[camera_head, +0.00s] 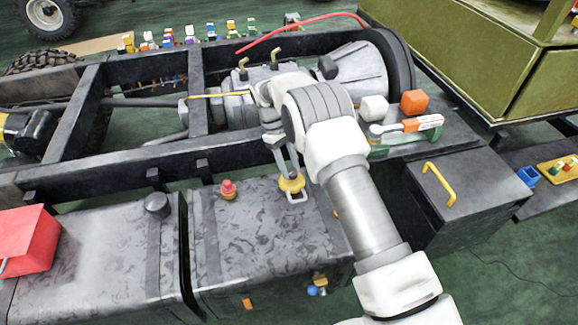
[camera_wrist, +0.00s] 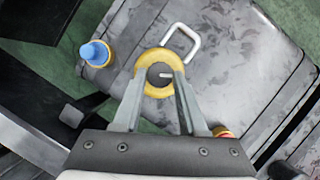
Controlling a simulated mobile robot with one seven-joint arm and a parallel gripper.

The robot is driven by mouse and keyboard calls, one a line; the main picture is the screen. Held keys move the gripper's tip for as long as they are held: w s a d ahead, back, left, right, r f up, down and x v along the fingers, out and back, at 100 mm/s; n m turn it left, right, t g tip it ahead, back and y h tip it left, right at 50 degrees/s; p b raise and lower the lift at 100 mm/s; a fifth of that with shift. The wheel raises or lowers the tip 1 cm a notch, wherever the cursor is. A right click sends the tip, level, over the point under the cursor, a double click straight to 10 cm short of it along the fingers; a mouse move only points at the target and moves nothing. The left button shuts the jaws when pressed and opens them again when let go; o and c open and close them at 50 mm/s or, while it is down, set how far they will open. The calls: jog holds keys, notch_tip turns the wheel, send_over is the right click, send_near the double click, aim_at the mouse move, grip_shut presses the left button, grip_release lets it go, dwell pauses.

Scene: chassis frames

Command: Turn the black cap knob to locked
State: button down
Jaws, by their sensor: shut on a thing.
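The black cap knob (camera_wrist: 163,72) shows in the wrist view as a dark round centre with a short pale mark, inside a yellow ring (camera_wrist: 143,62). My gripper (camera_wrist: 164,78) has its two fingers over the ring, closed on the knob. In the head view my gripper (camera_head: 291,176) points down at the same yellow ring (camera_head: 292,186), on the dark mottled tank (camera_head: 260,240); the knob is hidden there by the fingers. A white square loop (camera_head: 297,197) stands out from the ring's edge; it also shows in the wrist view (camera_wrist: 193,42).
A red knob (camera_head: 228,187) stands left of the ring. A plain black cap (camera_head: 157,205) sits on the left tank, near a red box (camera_head: 28,240). A blue knob (camera_wrist: 95,53) on a yellow base shows in the wrist view. Chassis rails (camera_head: 100,172) run behind.

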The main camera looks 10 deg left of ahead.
jog(key=m+y, duration=0.1)
jog(key=m, duration=0.2)
jog(key=m+g, duration=0.1)
jog(key=m, duration=0.2)
jog(key=shift+w+d+y, duration=0.2)
jog(key=shift+y, duration=0.2)
dwell(0.3)
jog(key=shift+c, duration=2.2)
grip_release()
jog(key=p+v, duration=0.1)
jog(key=v, duration=0.6)
jog(key=shift+w+r, duration=0.2)
